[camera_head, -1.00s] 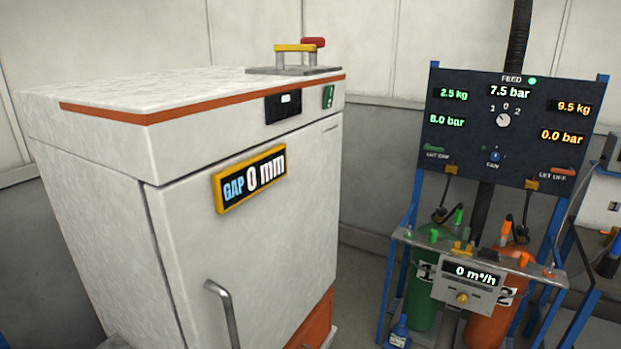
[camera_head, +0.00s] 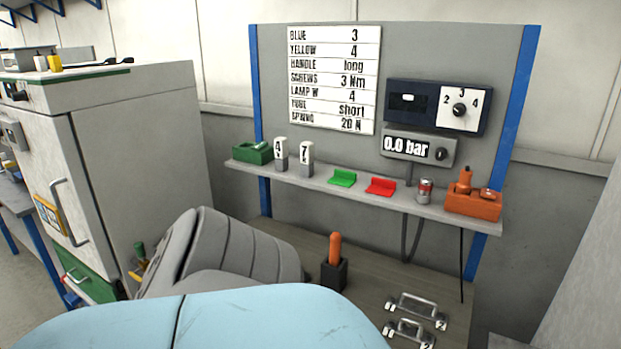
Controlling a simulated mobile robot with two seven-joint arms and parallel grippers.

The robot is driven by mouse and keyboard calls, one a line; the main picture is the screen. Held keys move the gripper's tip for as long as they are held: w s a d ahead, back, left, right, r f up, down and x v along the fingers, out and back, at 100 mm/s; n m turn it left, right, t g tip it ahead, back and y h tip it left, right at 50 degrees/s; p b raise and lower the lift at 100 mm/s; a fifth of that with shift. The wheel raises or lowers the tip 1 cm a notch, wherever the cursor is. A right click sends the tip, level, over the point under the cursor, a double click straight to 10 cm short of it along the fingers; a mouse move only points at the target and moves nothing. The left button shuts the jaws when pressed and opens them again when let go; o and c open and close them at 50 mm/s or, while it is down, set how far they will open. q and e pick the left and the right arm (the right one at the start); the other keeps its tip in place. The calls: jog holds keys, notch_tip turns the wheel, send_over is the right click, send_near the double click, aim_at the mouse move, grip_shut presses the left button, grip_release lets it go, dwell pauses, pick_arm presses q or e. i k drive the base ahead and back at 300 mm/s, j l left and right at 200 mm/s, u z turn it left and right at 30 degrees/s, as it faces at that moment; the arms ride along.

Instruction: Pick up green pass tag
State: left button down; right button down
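A flat green piece (camera_head: 343,178), which looks like the green pass tag, lies on the narrow grey shelf (camera_head: 320,183) below the grey board. A similar red piece (camera_head: 381,187) lies just to its right, apart from it. Neither of my grippers is in view, and nothing touches the green piece.
Below, a bench top (camera_head: 375,268) carries an orange-handled tool (camera_head: 335,250) and two metal handles (camera_head: 411,305). A white cabinet (camera_head: 135,150) stands left.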

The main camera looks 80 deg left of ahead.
aim_at(340, 177)
jog(key=u, duration=2.3)
jog(key=i+j, duration=0.1)
jog(key=j, duration=0.25)
jog(key=i+j+u, duration=0.1)
jog(key=j, duration=0.3)
jog(key=i+j, duration=0.15)
jog(key=j, duration=0.2)
